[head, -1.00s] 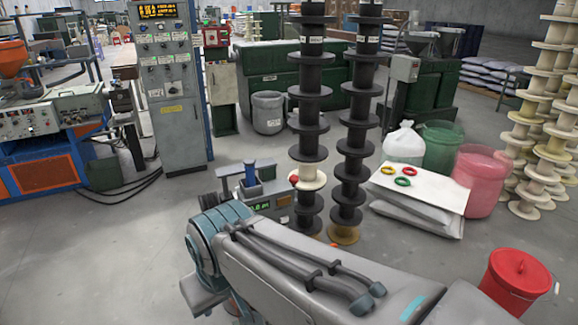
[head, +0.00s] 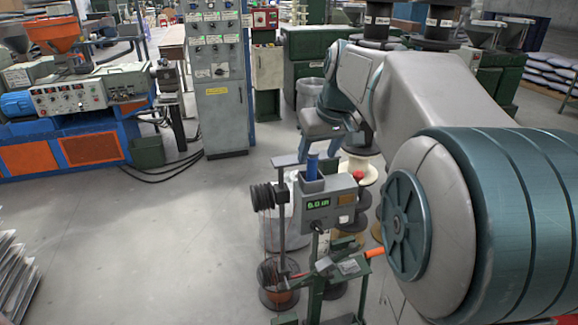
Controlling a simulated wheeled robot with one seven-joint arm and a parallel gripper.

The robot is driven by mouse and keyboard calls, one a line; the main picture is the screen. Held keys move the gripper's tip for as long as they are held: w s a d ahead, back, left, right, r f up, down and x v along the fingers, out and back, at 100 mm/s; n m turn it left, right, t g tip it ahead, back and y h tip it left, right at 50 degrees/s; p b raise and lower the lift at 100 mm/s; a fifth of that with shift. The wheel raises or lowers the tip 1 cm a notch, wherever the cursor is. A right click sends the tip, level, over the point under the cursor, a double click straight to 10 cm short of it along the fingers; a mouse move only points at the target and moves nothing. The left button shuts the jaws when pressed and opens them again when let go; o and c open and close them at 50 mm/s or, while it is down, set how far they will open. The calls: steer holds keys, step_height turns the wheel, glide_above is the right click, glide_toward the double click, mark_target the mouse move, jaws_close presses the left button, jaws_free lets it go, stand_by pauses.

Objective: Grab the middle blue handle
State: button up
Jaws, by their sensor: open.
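A blue upright handle (head: 312,166) stands in a dark square socket on top of a grey metering box (head: 328,203) with a green lit display. The box is on a green stand in the middle of the head view. Only one such blue handle shows clearly. My arm reaches in from the right, and my gripper (head: 322,145) points down just above and slightly right of the handle, seemingly apart from it. The gripper is open and looks empty. Its fingertips are small and partly lost against the background.
Black spools (head: 262,197) hang on a post left of the box. A copper wire spool (head: 278,285) stands below. An orange lever (head: 375,253) sticks out lower right. Pale spools (head: 362,168) stand close behind. A grey control cabinet (head: 218,90) stands behind left.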

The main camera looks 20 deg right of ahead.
steer(key=b, duration=0.1)
glide_toward(314, 158)
steer(key=s, duration=0.2)
steer(key=shift+n, duration=0.4)
steer(key=x, duration=0.7)
steer(key=shift+w+f+p, duration=0.15)
steer(key=shift+w+p, duration=0.15)
steer(key=shift+w, duration=0.25)
steer(key=shift+w+p+x, duration=0.2)
steer(key=shift+p+x, duration=0.2)
steer(key=shift+x, duration=0.95)
steer(key=shift+w+p+x, duration=0.2)
steer(key=shift+p+x, duration=0.15)
steer(key=shift+x, duration=0.95)
steer(key=c, duration=1.1)
